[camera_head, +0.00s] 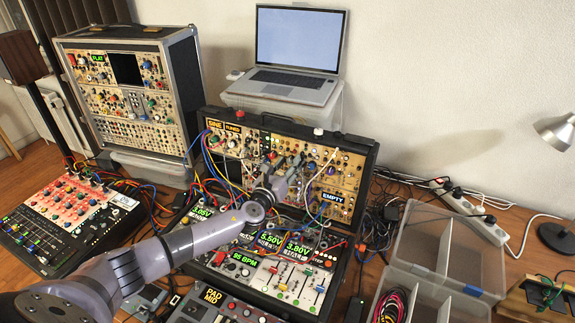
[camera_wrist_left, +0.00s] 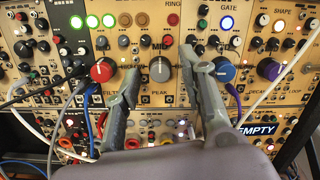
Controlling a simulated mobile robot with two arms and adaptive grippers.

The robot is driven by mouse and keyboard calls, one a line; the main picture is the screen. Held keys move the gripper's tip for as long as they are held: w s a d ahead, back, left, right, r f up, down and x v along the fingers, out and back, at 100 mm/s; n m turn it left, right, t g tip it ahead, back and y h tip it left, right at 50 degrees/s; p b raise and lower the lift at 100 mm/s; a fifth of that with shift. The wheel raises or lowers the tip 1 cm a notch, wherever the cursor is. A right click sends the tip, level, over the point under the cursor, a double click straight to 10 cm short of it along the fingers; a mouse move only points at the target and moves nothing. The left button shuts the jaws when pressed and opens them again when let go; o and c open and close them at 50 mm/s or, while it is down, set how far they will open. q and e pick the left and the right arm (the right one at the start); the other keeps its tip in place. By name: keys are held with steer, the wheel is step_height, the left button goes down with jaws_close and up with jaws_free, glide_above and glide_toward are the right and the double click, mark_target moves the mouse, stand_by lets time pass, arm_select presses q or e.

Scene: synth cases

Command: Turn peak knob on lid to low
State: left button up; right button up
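The open case's lid (camera_head: 368,160) stands upright, filled with gold and black synth modules. In the left wrist view a grey knob (camera_wrist_left: 160,69) sits just above the label PEAK, with MID printed above it. My left gripper (camera_wrist_left: 160,64) is open, one finger on each side of this knob; I cannot tell whether they touch it. In the head view my left gripper (camera_head: 284,165) is in front of the lid's middle, and the knob cannot be made out there. A red knob (camera_wrist_left: 103,70) and a blue knob (camera_wrist_left: 223,69) flank the grey one. My right gripper is not in view.
Patch cables hang around the modules, including a white cable (camera_wrist_left: 285,72) right of the gripper. Faders and lit displays fill the case's lower half (camera_head: 290,285). A laptop (camera_head: 298,50) stands behind the lid. A clear plastic box (camera_head: 430,240) is at right.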

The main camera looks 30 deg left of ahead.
arm_select(q)
steer(key=shift+c, duration=0.4)
jaws_close()
